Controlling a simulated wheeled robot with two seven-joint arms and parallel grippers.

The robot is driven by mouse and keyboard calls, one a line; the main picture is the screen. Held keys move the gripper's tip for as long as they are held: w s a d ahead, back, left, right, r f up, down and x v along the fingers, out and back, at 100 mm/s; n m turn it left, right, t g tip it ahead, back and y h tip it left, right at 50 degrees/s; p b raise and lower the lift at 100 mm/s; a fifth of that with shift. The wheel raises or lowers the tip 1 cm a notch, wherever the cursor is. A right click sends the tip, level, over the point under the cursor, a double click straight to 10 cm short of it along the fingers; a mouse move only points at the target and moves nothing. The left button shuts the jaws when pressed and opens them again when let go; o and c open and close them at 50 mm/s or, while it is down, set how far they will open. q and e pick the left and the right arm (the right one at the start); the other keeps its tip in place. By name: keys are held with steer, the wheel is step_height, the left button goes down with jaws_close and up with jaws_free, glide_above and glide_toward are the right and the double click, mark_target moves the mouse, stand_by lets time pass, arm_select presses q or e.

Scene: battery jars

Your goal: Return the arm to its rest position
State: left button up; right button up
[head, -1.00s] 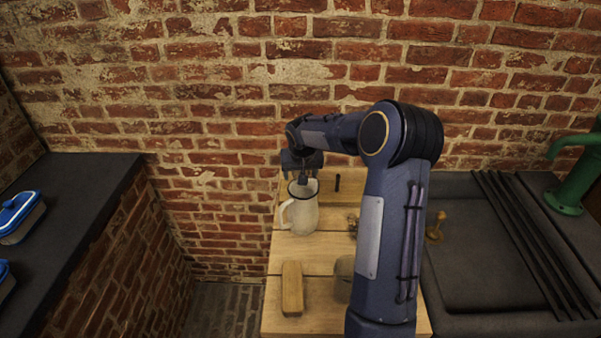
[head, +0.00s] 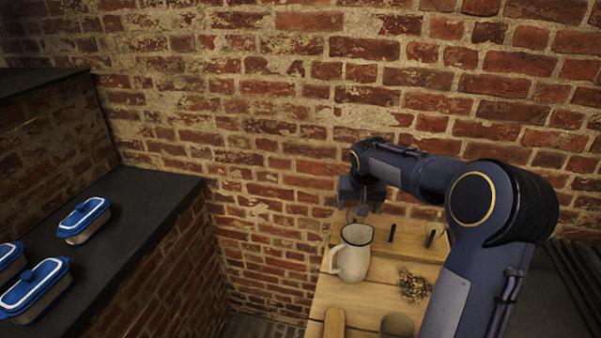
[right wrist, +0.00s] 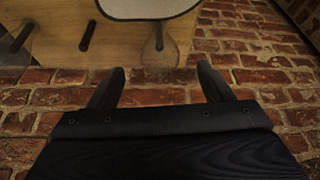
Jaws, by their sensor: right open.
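My right arm comes in from the right in the head view. Its gripper (head: 363,211) points down just beyond the white pitcher (head: 354,262), above the wooden table (head: 385,268). In the right wrist view the two dark fingers of the right gripper (right wrist: 160,82) stand wide apart with nothing between them. The pitcher's pale body with a dark rim shows at the top of that view (right wrist: 150,8), apart from the fingers. My left gripper is in neither view.
Blue-lidded boxes (head: 84,218) stand on a dark counter (head: 140,205) at the left. Small dark upright pegs (head: 431,238), a dried bunch (head: 413,285) and a wooden block (head: 334,323) are on the table. A brick wall (head: 270,130) rises close behind.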

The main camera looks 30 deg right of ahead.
steer(key=shift+a, duration=0.1)
steer(key=s+a+r+n+t+y, duration=0.1)
steer(key=s+a+r+n+y, duration=0.1)
steer(key=s+a, duration=0.75)
steer(key=s+a+r+n+t+y, duration=0.1)
steer(key=s+a+r+y, duration=0.15)
steer(key=s+a, duration=0.7)
steer(key=s+a+f+n+y, duration=0.1)
steer(key=s+a, duration=0.1)
steer(key=s, duration=0.3)
steer(key=s+a+f+n+y, duration=0.1)
steer(key=s+a+f, duration=0.1)
steer(key=s, duration=0.3)
steer(key=shift+a+f, duration=0.25)
steer(key=shift+a, duration=0.3)
steer(key=shift+s, duration=0.1)
